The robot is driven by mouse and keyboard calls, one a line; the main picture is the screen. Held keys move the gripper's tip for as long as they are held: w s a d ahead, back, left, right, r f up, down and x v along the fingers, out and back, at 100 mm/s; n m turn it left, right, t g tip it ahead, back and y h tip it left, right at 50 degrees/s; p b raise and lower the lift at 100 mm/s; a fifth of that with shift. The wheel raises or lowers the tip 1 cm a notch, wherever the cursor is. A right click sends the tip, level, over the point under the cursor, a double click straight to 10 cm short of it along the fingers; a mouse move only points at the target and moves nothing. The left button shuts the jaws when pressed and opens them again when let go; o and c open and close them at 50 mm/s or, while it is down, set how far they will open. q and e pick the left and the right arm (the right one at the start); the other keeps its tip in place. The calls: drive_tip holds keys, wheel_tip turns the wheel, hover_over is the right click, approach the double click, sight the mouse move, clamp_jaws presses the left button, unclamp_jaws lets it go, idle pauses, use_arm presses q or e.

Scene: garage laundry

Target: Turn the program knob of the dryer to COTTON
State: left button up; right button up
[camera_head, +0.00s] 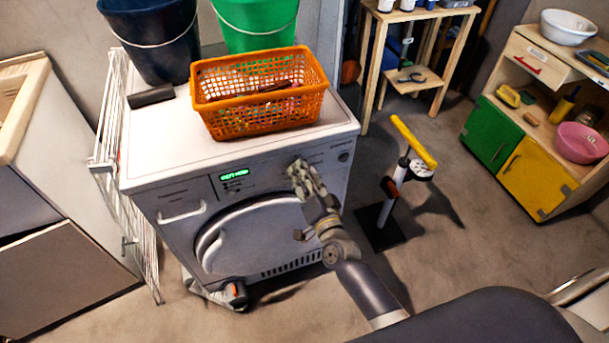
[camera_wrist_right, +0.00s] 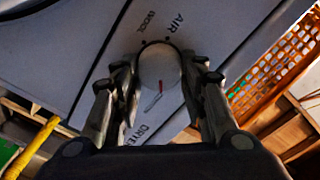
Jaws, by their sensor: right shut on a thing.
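The white dryer (camera_head: 175,165) stands at centre left in the head view. My right gripper (camera_head: 297,168) is at the right part of the dryer's front panel and hides most of the knob there. In the wrist view its fingers (camera_wrist_right: 160,85) are closed on the knob from both sides. The lit green display (camera_head: 234,175) is too small to read surely. My left gripper is out of view.
An orange basket (camera_head: 260,95), a dark bucket (camera_head: 150,40) and a green bucket (camera_head: 255,22) stand on the dryer. A white drying rack (camera_head: 112,150) is at its left. A yellow-topped stand (camera_head: 390,190) is to the right. Open floor lies beyond it.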

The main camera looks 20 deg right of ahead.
drive_tip(key=o, duration=1.1)
drive_tip(key=shift+c, duration=0.2)
drive_tip(key=s, duration=1.2)
drive_tip(key=shift+d, duration=0.2)
drive_tip(key=shift+f, duration=0.1)
